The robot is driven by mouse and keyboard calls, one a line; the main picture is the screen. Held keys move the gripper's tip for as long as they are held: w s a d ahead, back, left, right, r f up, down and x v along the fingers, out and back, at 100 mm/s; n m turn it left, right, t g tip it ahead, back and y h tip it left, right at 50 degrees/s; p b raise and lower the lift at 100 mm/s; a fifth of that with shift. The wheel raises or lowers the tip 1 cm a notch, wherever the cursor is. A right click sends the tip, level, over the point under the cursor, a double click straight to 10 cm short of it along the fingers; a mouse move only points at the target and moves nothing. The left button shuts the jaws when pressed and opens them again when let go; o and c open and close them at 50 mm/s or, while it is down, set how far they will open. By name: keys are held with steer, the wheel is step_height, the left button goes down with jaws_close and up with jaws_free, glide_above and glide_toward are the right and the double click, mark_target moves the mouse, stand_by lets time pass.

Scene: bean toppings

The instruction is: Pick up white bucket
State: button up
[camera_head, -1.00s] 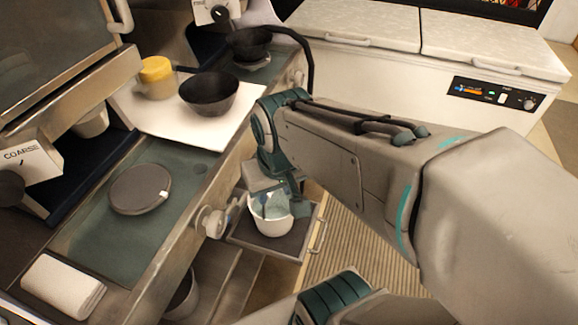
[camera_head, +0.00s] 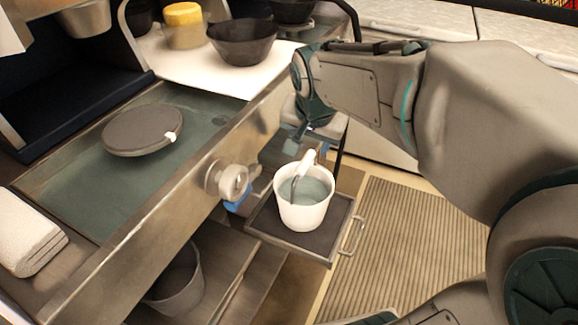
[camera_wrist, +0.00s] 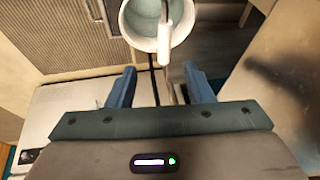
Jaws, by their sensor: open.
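The white bucket (camera_head: 303,212) stands upright on a dark pull-out tray (camera_head: 327,240) with a metal handle. Its inside looks grey-green. A white-handled utensil (camera_head: 306,161) with a thin dark stem leans in it. In the wrist view the bucket (camera_wrist: 128,28) is at the top, cut off by the edge, and the utensil's white handle (camera_wrist: 163,48) points toward my gripper. My gripper (camera_wrist: 160,82) is open, with its two blue fingers apart and nothing between them. The bucket lies just beyond the fingertips.
A metal counter edge with a round knob (camera_head: 227,181) is left of the tray. A grey round disc (camera_head: 143,130), a dark bowl (camera_head: 243,42) and a yellow-lidded jar (camera_head: 185,26) are on the counter. A grey bin (camera_head: 176,280) is below. A ribbed mat (camera_head: 410,250) covers floor at right.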

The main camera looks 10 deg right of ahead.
mark_target(305, 161)
steer(key=shift+m, duration=0.6)
steer(key=b+x, duration=0.1)
steer(key=x, duration=0.3)
steer(key=w+b+x, duration=0.1)
steer(key=b+x, duration=0.1)
steer(key=x, duration=0.1)
steer(key=b+x, duration=0.1)
steer(key=x, duration=0.3)
steer(key=shift+w+a, duration=0.2)
steer(key=shift+w, duration=0.2)
steer(key=x, duration=0.1)
steer(key=b+x, duration=0.1)
steer(key=x, duration=0.1)
steer(key=b+x, duration=0.1)
steer(key=x, duration=0.1)
steer(key=shift+d+f, duration=0.2)
steer(key=shift+d, duration=0.1)
jaws_close()
steer(key=shift+w+r, duration=0.1)
steer(key=shift+r, duration=0.1)
